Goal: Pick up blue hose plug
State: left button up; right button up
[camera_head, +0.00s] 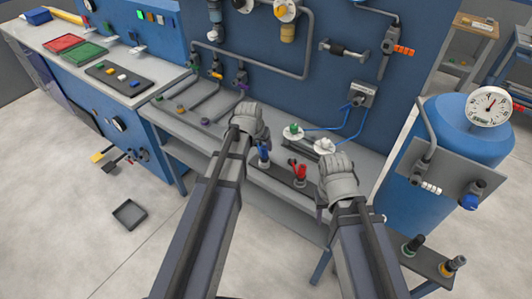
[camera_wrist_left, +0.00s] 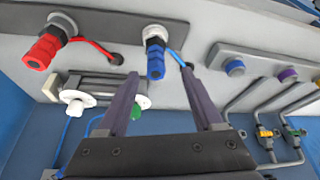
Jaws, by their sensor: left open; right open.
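The blue hose plug (camera_head: 263,158) stands upright on a dark strip on the grey bench, just right of my left gripper (camera_head: 248,118). In the left wrist view the blue plug (camera_wrist_left: 156,62) has a grey-white collar and a blue hose, and appears just beyond the gap between the open fingers of my left gripper (camera_wrist_left: 161,88). The fingers hold nothing. A red plug (camera_head: 299,172) with a red hose stands to the right and also shows in the left wrist view (camera_wrist_left: 43,50). My right gripper (camera_head: 339,175) is beside the red plug, its fingertips largely hidden.
Green (camera_head: 293,131) and white (camera_head: 324,146) caps sit behind the plugs. A blue panel with pipes (camera_head: 300,72) rises behind the bench. A blue tank with a gauge (camera_head: 489,107) stands at right. An empty tray (camera_head: 129,213) lies on the floor.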

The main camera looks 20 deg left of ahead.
aim_at(265, 152)
pick_arm(q)
jog(key=shift+b+x, duration=1.25)
jog(key=shift+x, duration=0.15)
jog(key=b+x, duration=0.4)
jog(key=x, duration=0.1)
jog(key=shift+w+d+b, duration=0.1)
jog(key=shift+d+b, duration=0.25)
grip_shut()
